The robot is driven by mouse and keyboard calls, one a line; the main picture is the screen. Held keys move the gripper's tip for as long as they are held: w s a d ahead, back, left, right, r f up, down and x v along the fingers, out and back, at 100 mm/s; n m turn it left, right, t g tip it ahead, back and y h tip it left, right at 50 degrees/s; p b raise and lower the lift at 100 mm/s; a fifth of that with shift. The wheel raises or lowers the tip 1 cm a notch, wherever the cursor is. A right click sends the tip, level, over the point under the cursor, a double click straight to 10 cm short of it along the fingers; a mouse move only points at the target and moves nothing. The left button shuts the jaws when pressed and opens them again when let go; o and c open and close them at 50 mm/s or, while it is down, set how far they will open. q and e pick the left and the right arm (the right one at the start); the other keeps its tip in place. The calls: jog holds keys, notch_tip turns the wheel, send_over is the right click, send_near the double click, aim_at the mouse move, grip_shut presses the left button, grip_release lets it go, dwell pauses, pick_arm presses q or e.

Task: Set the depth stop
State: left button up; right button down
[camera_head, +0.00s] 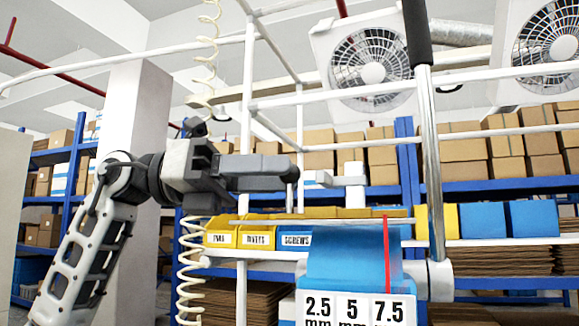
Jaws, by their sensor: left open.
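A white scale plate (333,311) marked 2.5, 5 and 7.5 mm sits at the bottom, its lower edge cut off. A thin red pointer (386,250) hangs above it, nearest the 7.5 mark. A blue, partly see-through body (340,268) is above the plate. A thin horizontal rod (320,221) runs across behind the pointer's top. My left gripper (292,173) points right, above and left of the pointer, apart from it in the picture. It is open; the gap between its fingers is hard to see from this side. My right gripper is not in view.
A chrome lever (432,160) with a black grip (417,32) stands upright right of the scale. White frame tubes (245,120) and a coiled cream hose (190,270) are near my left arm. Yellow labelled bins (256,238) line a shelf behind. Boxes on blue racks fill the background.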

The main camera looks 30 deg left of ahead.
pick_arm(q)
jog(key=shift+x, duration=1.2)
grip_shut()
jog(key=w+v, duration=0.1)
jog(key=v, duration=0.6)
jog(key=shift+w+a, duration=0.15)
jog(key=shift+a, duration=0.1)
jog(key=shift+c, duration=1.5)
grip_release()
jog(key=shift+r, duration=0.1)
jog(key=o, duration=0.3)
jog(key=shift+a, duration=0.15)
